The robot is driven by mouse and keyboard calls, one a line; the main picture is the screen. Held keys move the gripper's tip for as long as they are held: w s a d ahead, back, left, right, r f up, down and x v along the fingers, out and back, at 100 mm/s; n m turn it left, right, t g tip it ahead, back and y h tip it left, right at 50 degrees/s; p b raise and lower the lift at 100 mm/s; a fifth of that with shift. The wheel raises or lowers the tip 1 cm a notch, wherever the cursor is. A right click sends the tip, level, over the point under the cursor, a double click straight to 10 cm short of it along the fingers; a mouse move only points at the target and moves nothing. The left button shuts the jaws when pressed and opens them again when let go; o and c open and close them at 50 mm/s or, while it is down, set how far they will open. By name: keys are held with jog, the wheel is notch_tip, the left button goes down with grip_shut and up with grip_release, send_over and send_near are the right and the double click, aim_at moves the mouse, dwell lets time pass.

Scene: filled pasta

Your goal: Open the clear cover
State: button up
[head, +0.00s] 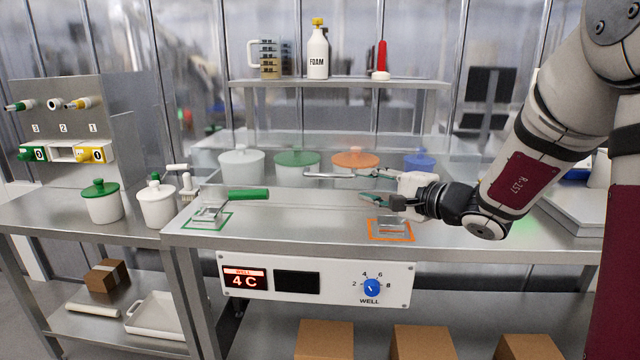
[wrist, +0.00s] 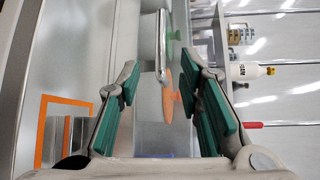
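The clear cover (head: 290,184) lies over a row of pots at the back of the counter and looks shut. Its metal bar handle (head: 330,175) runs along its front; the handle also shows in the wrist view (wrist: 162,45). My gripper (head: 366,184) is open and empty, just right of the handle and above the counter. In the wrist view the handle appears between the two green-padded fingers (wrist: 165,100), beyond their tips. I cannot tell exactly how far it is from them.
Pots with white, green (head: 297,160), orange (head: 355,160) and blue lids sit under the cover. A green-handled tool (head: 248,194) lies front left; an orange square (head: 391,230) marks the counter below my gripper. A shelf (head: 340,83) with bottles stands above.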

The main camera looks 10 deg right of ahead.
aim_at(333, 177)
jog(key=x, duration=1.3)
jog(key=shift+w+a, duration=0.15)
jog(key=shift+a, duration=0.05)
grip_shut()
